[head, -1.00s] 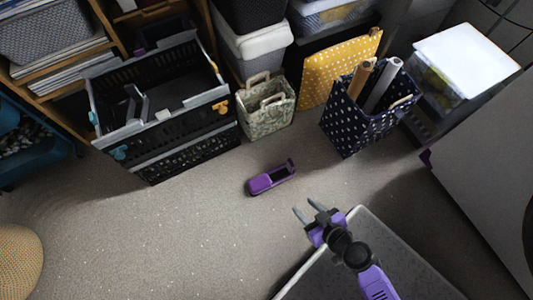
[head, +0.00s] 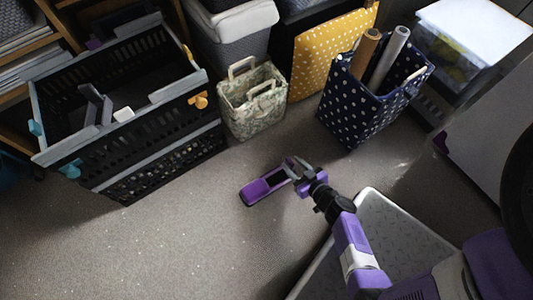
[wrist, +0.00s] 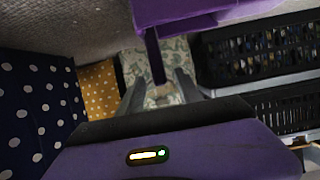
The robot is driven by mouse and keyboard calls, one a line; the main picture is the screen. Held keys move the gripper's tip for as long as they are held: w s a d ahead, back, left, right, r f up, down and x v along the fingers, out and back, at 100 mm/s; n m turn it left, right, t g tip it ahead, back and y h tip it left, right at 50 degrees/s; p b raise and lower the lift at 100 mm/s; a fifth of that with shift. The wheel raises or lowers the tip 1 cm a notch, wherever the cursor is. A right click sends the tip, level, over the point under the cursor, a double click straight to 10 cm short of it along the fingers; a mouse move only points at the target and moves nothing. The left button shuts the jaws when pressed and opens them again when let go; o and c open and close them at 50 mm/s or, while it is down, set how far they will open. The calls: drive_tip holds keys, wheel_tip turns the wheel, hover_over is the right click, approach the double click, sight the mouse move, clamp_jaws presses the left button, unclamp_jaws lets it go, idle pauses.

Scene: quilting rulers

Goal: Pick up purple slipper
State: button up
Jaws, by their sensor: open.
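The purple slipper (head: 262,188) lies on the grey carpet, with a dark opening and a raised part at its right end. My gripper (head: 294,166) is at that right end, its jaws open around or just beside the raised part. In the wrist view, the slipper (wrist: 185,14) fills the top edge and a thin purple part of it hangs down between my two open fingers (wrist: 158,88). I cannot tell whether the fingers touch it. My gripper and wrist hide a little of the slipper's right end in the head view.
A black crate (head: 150,150) with grey rims stands at left. A green patterned bag (head: 250,118) and a navy dotted bag (head: 355,105) with rolls stand behind the slipper. A yellow dotted panel (head: 318,50) leans between them. Carpet left of the slipper is clear.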

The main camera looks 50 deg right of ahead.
drive_tip(key=b+x, duration=0.1)
drive_tip(key=x, duration=0.4)
drive_tip(key=shift+w+f, duration=0.1)
drive_tip(key=shift+w, duration=0.05)
clamp_jaws()
idle(1.3)
